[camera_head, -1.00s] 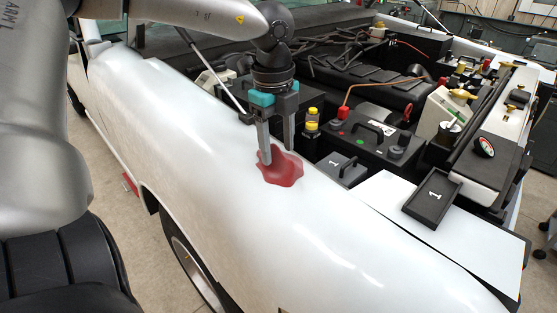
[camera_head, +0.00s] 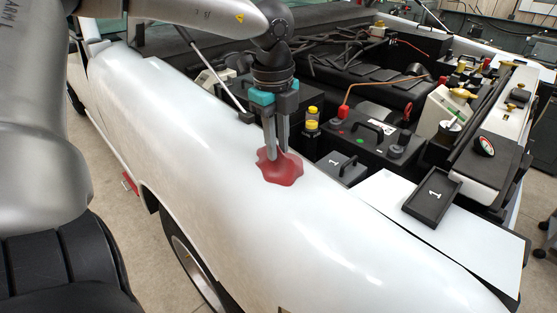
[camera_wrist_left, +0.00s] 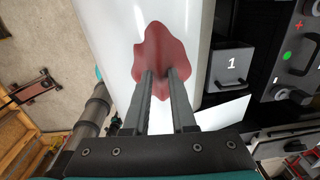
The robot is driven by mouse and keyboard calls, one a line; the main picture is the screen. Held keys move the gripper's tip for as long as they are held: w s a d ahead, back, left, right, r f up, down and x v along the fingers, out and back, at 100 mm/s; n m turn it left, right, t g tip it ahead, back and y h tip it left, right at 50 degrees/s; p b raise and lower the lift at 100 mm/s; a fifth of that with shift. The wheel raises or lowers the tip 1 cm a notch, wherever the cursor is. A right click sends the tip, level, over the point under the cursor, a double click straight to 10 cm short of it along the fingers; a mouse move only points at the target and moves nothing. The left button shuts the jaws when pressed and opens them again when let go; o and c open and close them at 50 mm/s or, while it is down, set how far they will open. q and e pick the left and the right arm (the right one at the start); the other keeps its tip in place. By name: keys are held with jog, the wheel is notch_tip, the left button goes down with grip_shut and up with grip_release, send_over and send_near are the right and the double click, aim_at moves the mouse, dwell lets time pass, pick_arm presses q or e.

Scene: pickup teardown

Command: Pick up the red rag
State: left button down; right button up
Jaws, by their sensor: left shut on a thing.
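The red rag (camera_head: 281,172) lies spread on the white fender (camera_head: 215,150) of the truck, beside the engine bay. My left gripper (camera_head: 277,152) points down at the rag with its fingers close together, pinching the rag between the tips. The left wrist view also shows the rag (camera_wrist_left: 158,50), with the two fingertips (camera_wrist_left: 161,74) on its near part. The rag still rests on the fender. My right gripper is not in view.
The open engine bay holds a black battery (camera_head: 372,140) and hoses. A black box marked 1 (camera_head: 342,168) sits beside the rag. The fender's front is clear.

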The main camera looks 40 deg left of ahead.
pick_arm(q)
jog(key=shift+r, duration=0.1)
notch_tip(320, 180, up, 20)
dwell(0.5)
jog(key=c, duration=1.3)
grip_release()
grip_shut()
jog(key=shift+a, duration=0.1)
